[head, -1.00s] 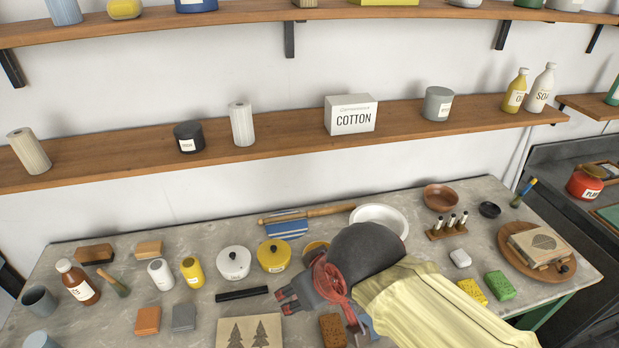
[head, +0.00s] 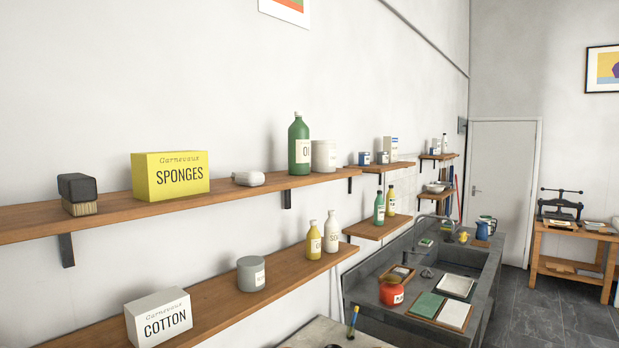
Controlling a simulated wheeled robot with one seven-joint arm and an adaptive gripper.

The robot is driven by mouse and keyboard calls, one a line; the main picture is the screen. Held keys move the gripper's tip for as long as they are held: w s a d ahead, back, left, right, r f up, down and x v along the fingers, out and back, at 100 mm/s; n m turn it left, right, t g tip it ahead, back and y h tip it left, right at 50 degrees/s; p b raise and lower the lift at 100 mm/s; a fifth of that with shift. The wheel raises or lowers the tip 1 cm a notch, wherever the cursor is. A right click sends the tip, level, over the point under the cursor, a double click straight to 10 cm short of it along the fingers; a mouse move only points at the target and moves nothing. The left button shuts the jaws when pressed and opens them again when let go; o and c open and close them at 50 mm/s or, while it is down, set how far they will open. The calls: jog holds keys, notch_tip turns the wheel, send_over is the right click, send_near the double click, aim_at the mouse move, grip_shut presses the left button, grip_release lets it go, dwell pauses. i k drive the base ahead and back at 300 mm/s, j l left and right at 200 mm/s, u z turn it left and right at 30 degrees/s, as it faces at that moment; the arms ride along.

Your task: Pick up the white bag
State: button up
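A small white, lumpy bundle (head: 248,178) lies on the upper wall shelf (head: 110,205), between the yellow sponges box (head: 171,176) and the tall green bottle (head: 299,145). It may be the white bag, but it is too small in the head view to be sure. My gripper is out of view, so its distance from the bundle and what it holds do not show.
A white cotton box (head: 159,318), a grey jar (head: 251,273) and two bottles stand on the lower shelf (head: 215,302). A dark sink unit (head: 470,318) stands right, bearing a red pot (head: 391,291) and trays. Grey floor (head: 545,315) is clear near the door.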

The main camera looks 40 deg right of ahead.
aim_at(253, 178)
jog(key=z, duration=0.7)
